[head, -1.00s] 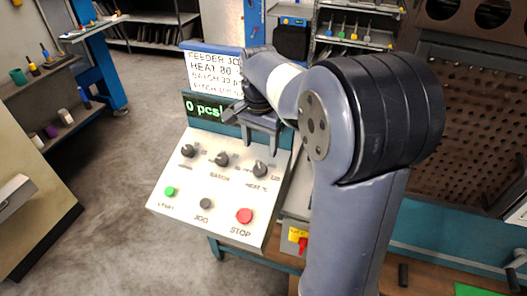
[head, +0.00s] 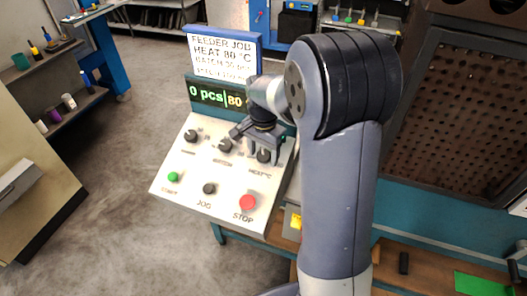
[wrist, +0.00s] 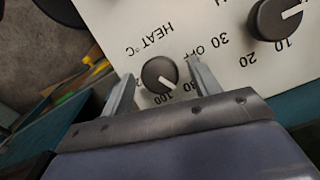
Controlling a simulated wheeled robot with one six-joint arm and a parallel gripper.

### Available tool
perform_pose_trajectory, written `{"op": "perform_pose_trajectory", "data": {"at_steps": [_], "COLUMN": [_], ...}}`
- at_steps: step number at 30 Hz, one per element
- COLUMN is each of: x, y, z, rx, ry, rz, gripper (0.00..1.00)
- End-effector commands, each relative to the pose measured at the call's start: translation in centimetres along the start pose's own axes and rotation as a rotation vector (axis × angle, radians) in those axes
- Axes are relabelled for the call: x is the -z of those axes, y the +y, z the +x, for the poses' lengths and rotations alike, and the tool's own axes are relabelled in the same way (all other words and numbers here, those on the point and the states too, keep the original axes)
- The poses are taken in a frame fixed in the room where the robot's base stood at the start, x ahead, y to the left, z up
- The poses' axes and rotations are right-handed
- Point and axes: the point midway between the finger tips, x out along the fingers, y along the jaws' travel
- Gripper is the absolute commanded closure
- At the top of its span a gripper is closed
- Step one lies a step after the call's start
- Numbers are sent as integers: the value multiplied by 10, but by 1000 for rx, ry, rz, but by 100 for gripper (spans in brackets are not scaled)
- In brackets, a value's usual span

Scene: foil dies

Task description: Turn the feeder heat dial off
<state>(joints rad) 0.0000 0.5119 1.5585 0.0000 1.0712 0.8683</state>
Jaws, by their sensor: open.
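The feeder heat dial (head: 264,157) is a dark round knob at the right end of the dial row on the white sloped panel. In the wrist view the heat dial (wrist: 160,74) sits between my two fingers, under the upside-down "HEAT °C" print. Its white pointer faces lower right, towards the 80 mark, away from "OFF". My gripper (wrist: 162,86) is open, one finger on each side of the dial with small gaps; contact is not visible. In the head view my gripper (head: 257,143) hangs over the right part of the dial row.
The batch dial (head: 224,146) is close to my gripper. A green START button (head: 173,177), a dark JOG button (head: 209,188) and a red STOP button (head: 247,202) sit lower on the panel. The display (head: 215,94) reads "0 pcs|80". The job card (head: 222,55) says HEAT 80 °C.

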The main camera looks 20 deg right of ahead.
Motion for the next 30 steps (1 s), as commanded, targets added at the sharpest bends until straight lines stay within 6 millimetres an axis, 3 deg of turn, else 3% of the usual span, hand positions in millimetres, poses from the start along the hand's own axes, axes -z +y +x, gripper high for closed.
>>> {"op": "perform_pose_trajectory", "data": {"at_steps": [6,22,30], "x": [0,0,0], "y": [0,0,0], "z": [0,0,-1], "rx": [0,0,-9], "ry": [0,0,2], "rz": [0,0,-28], "gripper": [42,85,85]}}
